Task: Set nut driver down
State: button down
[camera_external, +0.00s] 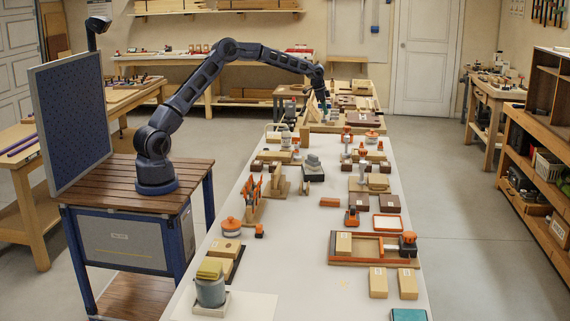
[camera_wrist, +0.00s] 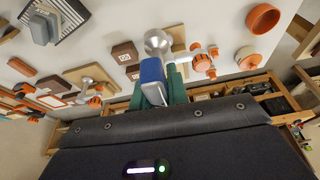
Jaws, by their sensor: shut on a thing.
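My gripper (camera_external: 322,100) is at the far end of the long white bench, low over the wooden trays there. In the wrist view, the green fingers of my gripper (camera_wrist: 158,88) are shut on a blue and silver-grey piece, which appears to be the nut driver (camera_wrist: 151,70). A round silver end (camera_wrist: 157,40) shows just beyond it; I cannot tell whether it belongs to the nut driver. The lower part of the held piece is hidden by my wrist. In the external view the nut driver is too small to make out, and its contact with any surface cannot be told.
The white bench (camera_external: 297,240) carries many wooden blocks and orange-and-grey fittings. In the wrist view, an orange-and-white fitting (camera_wrist: 203,60) is close right of my fingers, with an orange bowl (camera_wrist: 263,18) farther right. A dark brown block (camera_wrist: 125,53) is on the left.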

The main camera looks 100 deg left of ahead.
jog(key=a+f, duration=0.1)
jog(key=f, duration=0.5)
jog(key=s+f, duration=0.1)
jog(key=f, duration=0.6)
jog(key=a+f, duration=0.1)
jog(key=f, duration=0.6)
jog(key=shift+s+a, duration=0.3)
jog(key=shift+s, duration=0.05)
jog(key=shift+f, duration=0.1)
jog(key=c, duration=1.4)
grip_release()
jog(key=shift+o, duration=0.2)
jog(key=v, duration=1.2)
jog(key=shift+d, duration=0.15)
